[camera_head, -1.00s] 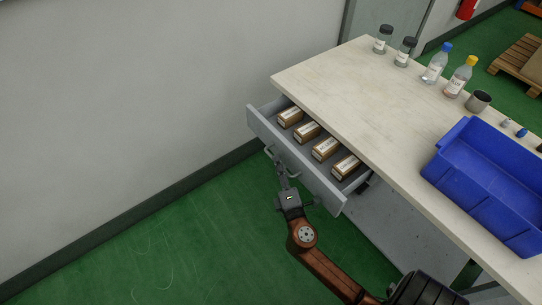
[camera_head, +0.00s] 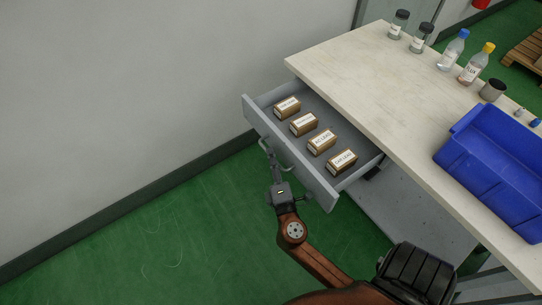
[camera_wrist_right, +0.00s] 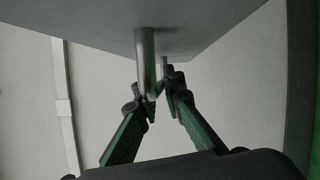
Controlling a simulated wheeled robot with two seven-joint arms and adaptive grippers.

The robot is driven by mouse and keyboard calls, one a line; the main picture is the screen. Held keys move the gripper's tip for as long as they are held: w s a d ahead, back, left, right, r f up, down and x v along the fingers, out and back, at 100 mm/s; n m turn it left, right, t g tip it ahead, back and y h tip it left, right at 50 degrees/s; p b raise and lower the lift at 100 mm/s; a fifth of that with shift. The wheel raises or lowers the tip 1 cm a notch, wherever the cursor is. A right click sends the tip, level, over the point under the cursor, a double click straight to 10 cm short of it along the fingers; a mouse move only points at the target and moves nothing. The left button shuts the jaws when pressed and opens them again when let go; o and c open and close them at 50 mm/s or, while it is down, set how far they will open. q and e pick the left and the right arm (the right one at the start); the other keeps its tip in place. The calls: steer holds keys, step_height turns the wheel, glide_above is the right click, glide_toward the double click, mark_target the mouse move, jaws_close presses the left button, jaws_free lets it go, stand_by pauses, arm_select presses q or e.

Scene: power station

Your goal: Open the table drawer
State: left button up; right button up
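The grey table drawer (camera_head: 318,183) is pulled well out from under the pale table top (camera_head: 345,75). Its metal handle (camera_head: 289,167) is on the front panel, and it also shows in the right wrist view (camera_wrist_right: 147,55). My right gripper (camera_head: 269,150) is at the far end of the handle, and in the right wrist view its two fingers (camera_wrist_right: 156,92) close around the bar. Several small labelled brown boxes (camera_head: 321,141) lie in a row inside the drawer. My left gripper is not in view.
A blue bin (camera_head: 490,170) stands on the table top. Bottles (camera_head: 453,50), jars (camera_head: 421,38) and a dark cup (camera_head: 492,90) stand along its far edge. A plain wall (camera_head: 120,100) is on the left. The green floor (camera_head: 170,235) before the drawer is clear.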

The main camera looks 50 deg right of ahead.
steer(key=o, duration=0.5)
steer(key=shift+f, duration=0.1)
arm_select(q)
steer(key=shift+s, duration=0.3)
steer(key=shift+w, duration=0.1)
arm_select(e)
steer(key=v, duration=1.2)
